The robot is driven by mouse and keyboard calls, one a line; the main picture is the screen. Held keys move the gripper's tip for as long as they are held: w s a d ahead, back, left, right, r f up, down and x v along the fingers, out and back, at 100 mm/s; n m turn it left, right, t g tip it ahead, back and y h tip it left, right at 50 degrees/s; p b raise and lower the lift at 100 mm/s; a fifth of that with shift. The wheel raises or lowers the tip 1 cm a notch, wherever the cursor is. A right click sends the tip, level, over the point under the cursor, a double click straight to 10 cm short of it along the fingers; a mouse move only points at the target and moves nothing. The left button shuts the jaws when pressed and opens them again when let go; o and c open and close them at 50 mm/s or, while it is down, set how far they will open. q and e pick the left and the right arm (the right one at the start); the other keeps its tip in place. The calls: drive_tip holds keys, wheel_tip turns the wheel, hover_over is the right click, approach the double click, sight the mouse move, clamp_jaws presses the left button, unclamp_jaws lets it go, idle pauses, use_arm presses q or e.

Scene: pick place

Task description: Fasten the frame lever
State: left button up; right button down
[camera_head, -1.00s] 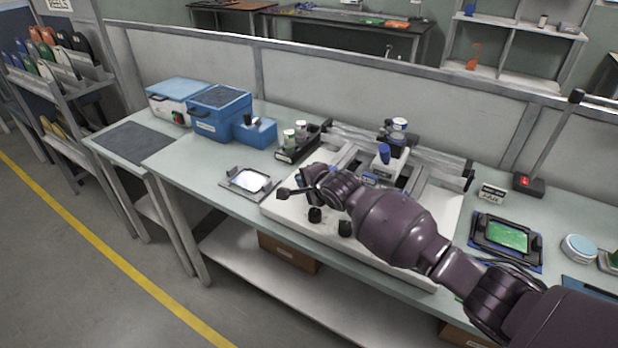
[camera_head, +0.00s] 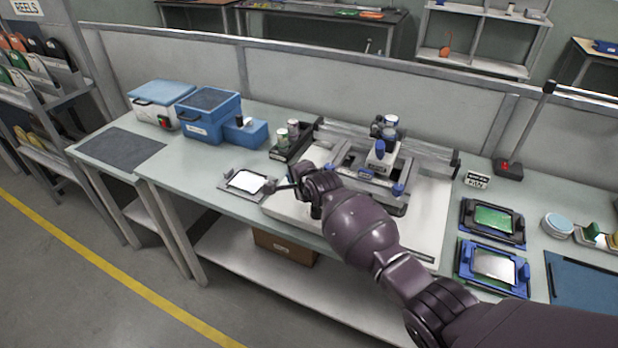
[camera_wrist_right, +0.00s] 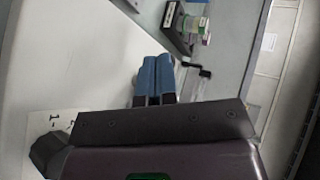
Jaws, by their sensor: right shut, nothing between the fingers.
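The stencil-printer-like machine (camera_head: 430,220) has a white base and a grey frame (camera_head: 385,206) with blue knobs, lying across its middle. My right arm reaches over its front left part. In the right wrist view my right gripper (camera_wrist_right: 155,78) is shut and empty, its blue fingers together beside the white base. A dark lever with a pale rod (camera_wrist_right: 194,67) is just right of the fingertips, with a small gap in the picture. A dark rod (camera_head: 285,186) also shows by my wrist in the head view; I cannot tell if it is the frame lever. My left gripper is out of view.
A holder with a white plate (camera_head: 246,181) lies left of the machine, with a dark tray of cans (camera_head: 290,145) behind. Blue boxes (camera_head: 210,118) stand back left. Two board holders (camera_head: 492,222) (camera_head: 493,267) lie right.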

drive_tip(key=shift+w+a, duration=0.3)
drive_tip(key=shift+a, duration=0.2)
drive_tip(key=shift+w+a, duration=0.2)
drive_tip(key=shift+a, duration=0.05)
drive_tip(key=shift+w+a+b, duration=0.25)
drive_tip(key=shift+w, duration=0.25)
drive_tip(key=shift+w+a+b, duration=0.2)
drive_tip(key=shift+w+b, duration=0.05)
drive_tip(key=shift+w, duration=0.25)
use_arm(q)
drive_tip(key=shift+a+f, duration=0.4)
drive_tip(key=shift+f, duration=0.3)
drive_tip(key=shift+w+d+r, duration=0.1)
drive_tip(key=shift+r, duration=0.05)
use_arm(e)
drive_tip(key=shift+d, duration=0.1)
drive_tip(key=shift+d, duration=0.1)
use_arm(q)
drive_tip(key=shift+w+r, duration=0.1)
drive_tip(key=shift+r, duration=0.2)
use_arm(e)
drive_tip(key=shift+d, duration=0.65)
use_arm(q)
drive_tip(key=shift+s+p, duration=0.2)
drive_tip(key=shift+p, duration=0.1)
